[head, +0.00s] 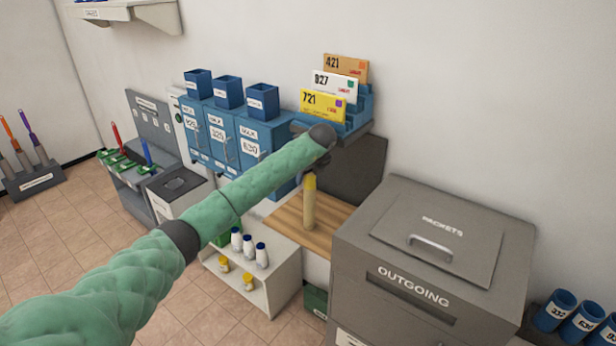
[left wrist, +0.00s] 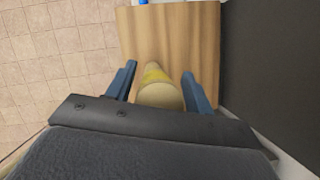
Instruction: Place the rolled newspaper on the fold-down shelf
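The rolled newspaper (head: 309,205) is a pale yellow upright cylinder over the wooden fold-down shelf (head: 283,220). Its lower end appears to meet the shelf top. My left gripper (head: 311,178) points down at its upper end, partly hidden by my green arm. In the left wrist view, the newspaper (left wrist: 160,94), with a yellow band, lies between my two blue fingers (left wrist: 159,80). A narrow gap shows on each side, so the fingers look open around it. The shelf's bare wood (left wrist: 190,35) fills the view beyond. My right gripper is not in view.
A grey outgoing parcel box (head: 430,265) stands right of the shelf. Blue mailboxes (head: 222,140) and a rack of numbered envelopes (head: 333,95) are behind. A white stand (head: 272,285) with several bottles is at the shelf's front left. A dark panel (head: 350,168) backs the shelf.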

